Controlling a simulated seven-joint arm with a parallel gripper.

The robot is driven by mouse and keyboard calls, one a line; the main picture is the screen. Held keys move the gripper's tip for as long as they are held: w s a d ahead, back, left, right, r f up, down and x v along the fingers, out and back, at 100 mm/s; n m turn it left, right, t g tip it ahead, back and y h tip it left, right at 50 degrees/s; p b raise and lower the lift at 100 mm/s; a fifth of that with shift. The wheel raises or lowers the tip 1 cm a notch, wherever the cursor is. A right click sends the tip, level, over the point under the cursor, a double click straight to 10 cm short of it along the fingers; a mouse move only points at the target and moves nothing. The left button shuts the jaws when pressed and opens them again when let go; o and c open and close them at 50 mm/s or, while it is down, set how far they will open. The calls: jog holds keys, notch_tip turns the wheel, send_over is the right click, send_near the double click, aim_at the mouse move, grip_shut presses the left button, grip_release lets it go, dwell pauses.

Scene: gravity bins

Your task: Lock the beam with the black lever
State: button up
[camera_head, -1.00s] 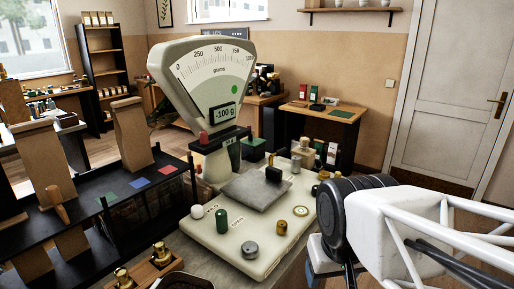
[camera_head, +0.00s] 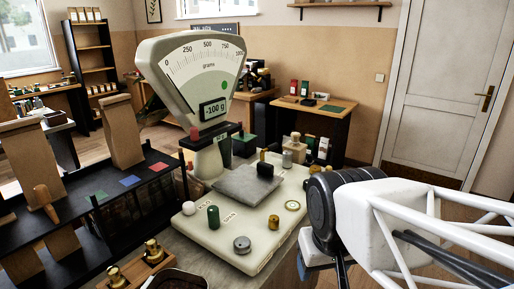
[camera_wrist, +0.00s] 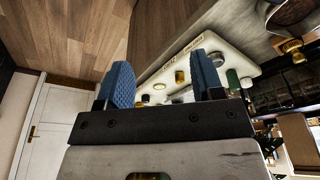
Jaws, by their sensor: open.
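The beam scale (camera_head: 195,80) has a cream dial head, a display reading -100 g and a pale base plate with a grey pan (camera_head: 240,185). A small black upright piece (camera_head: 265,170) stands at the pan's right edge; I cannot tell whether it is the lever. A black crossbar (camera_head: 212,137) with a red knob (camera_head: 194,134) is below the dial. The beam itself is not clearly seen. My gripper (camera_wrist: 163,80) is open and empty, its blue fingers wide apart. Beyond them in the wrist view is the base plate (camera_wrist: 210,62). In the head view my arm is right of the scale, apart from it.
On the base plate are a green cylinder (camera_head: 213,217), a grey knob (camera_head: 242,245), a brass cylinder (camera_head: 274,222) and a white ball (camera_head: 189,208). A black rack (camera_head: 140,205) with paper bags stands left. Brass weights (camera_head: 153,252) sit in front. Floor is free at right.

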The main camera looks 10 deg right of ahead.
jog(key=shift+c, duration=0.6)
jog(key=w+d+r+m, duration=0.1)
jog(key=w+r+m, duration=0.15)
jog(key=w, duration=0.95)
jog(key=w+d+r+m+y, duration=0.1)
jog(key=w+r, duration=0.3)
jog(key=w, duration=0.9)
jog(key=w+d+r+m, duration=0.1)
jog(key=w+r+m, duration=0.15)
jog(key=w, duration=0.95)
jog(key=w+d+f+m, duration=0.1)
jog(key=w+f, duration=0.3)
jog(key=w, duration=0.8)
jog(key=w+d+f+m, duration=0.2)
jog(key=w+d+f, duration=0.1)
jog(key=w, duration=1)
jog(key=w+d+f+m+y, duration=0.1)
jog(key=w+d+f, duration=0.2)
jog(key=w, duration=0.9)
notch_tip(320, 180, down, 3)
jog(key=shift+w+f+m, duration=0.1)
jog(key=shift+w+m, duration=0.25)
jog(key=shift+m, duration=0.05)
jog(key=shift+f, duration=0.15)
